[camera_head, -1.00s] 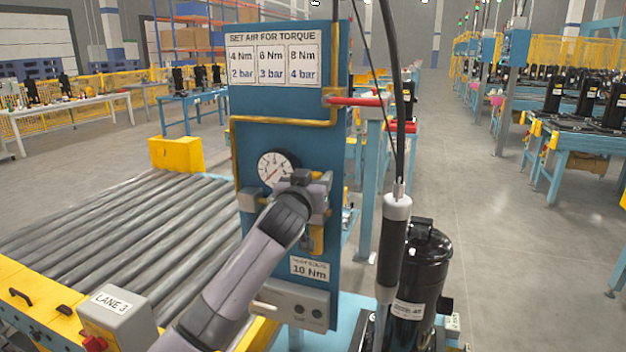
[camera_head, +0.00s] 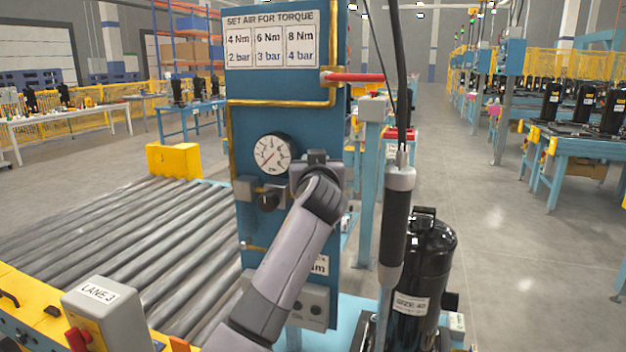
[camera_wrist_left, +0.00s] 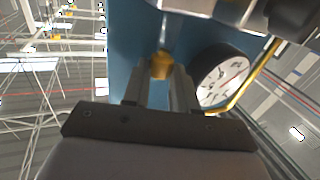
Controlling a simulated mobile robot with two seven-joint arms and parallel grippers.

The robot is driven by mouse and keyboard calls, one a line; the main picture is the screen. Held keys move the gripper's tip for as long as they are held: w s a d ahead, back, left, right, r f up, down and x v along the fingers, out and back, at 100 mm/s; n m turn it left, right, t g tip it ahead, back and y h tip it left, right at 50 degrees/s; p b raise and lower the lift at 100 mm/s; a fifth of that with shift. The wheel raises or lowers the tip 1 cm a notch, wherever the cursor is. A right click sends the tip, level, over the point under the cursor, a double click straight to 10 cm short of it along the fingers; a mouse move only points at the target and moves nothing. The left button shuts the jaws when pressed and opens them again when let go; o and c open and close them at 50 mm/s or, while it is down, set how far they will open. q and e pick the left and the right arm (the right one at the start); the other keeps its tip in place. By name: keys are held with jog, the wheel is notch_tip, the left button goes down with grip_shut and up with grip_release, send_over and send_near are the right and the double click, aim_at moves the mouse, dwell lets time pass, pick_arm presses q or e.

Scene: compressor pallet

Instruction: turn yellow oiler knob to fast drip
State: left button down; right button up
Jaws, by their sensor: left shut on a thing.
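The yellow oiler knob (camera_wrist_left: 161,66) shows in the left wrist view between the two fingers of my left gripper (camera_wrist_left: 160,82). The fingers are closed on it, against the blue panel. In the head view my left gripper (camera_head: 318,160) is at the panel's right side, right of the round pressure gauge (camera_head: 272,153). My wrist and forearm hide the knob and most of the oiler there. The knob's setting marks cannot be read. My right gripper is not in view.
The blue panel (camera_head: 270,95) carries a torque chart, a yellow pipe and a dark knob (camera_head: 268,200) below the gauge. A hanging tool (camera_head: 397,225) and black compressor (camera_head: 428,265) stand close on the right. A roller conveyor (camera_head: 120,245) lies left.

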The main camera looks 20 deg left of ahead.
pick_arm(q)
jog(key=shift+d+n+g+y+b, duration=0.15)
jog(key=shift+n+g+y+b, duration=0.25)
jog(key=shift+n+y+b, duration=0.35)
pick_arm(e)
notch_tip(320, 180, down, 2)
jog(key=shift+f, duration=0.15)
pick_arm(q)
jog(key=shift+r, duration=0.1)
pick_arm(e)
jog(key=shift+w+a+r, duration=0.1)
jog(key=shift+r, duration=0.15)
pick_arm(q)
jog(key=c, duration=0.9)
grip_release()
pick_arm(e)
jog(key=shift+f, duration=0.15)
